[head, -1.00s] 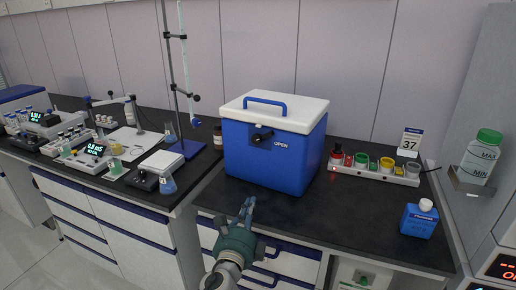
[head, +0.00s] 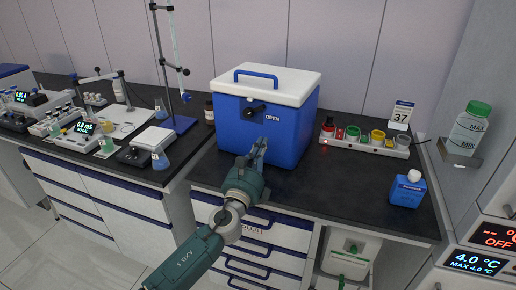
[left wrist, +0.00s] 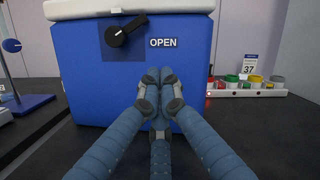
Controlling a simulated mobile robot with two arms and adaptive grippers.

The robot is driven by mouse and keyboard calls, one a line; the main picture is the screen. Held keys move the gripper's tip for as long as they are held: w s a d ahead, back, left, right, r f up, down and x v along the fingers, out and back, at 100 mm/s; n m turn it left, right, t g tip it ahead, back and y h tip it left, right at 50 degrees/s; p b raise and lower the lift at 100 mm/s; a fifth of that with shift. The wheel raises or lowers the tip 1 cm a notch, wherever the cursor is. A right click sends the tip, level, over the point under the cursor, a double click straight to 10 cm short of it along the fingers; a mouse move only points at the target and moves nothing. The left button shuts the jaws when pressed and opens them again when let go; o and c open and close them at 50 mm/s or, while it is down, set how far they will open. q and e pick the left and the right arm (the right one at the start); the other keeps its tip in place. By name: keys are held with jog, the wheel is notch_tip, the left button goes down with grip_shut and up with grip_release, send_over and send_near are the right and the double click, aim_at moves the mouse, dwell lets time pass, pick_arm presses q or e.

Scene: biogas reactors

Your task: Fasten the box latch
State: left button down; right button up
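The blue box (head: 240,133) with a white lid (head: 267,85) stands on the dark bench, lid down. Its latch (head: 254,110), a black lever on a dark plate, is on the front beside the word OPEN. In the left wrist view the latch (left wrist: 128,30) lies tilted, its right end higher. My left gripper (head: 260,148) is in front of the box, below and slightly right of the latch. In the left wrist view its blue fingers (left wrist: 159,78) meet at the tips, with nothing between them, apart from the latch. My right gripper is not in view.
A rack of colored jars (head: 365,140) and a blue bottle (head: 408,189) stand right of the box. A burette stand (head: 180,124) and flask (head: 160,158) are at left. The bench top between box and bottle is clear.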

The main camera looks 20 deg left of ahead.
aim_at(271, 125)
pick_arm(q)
jog(key=x, duration=0.6)
jog(key=a+r+p, duration=0.2)
jog(key=r, duration=0.1)
jog(key=shift+s+r+p, duration=0.25)
jog(key=shift+p, duration=0.05)
jog(key=shift+w, duration=0.1)
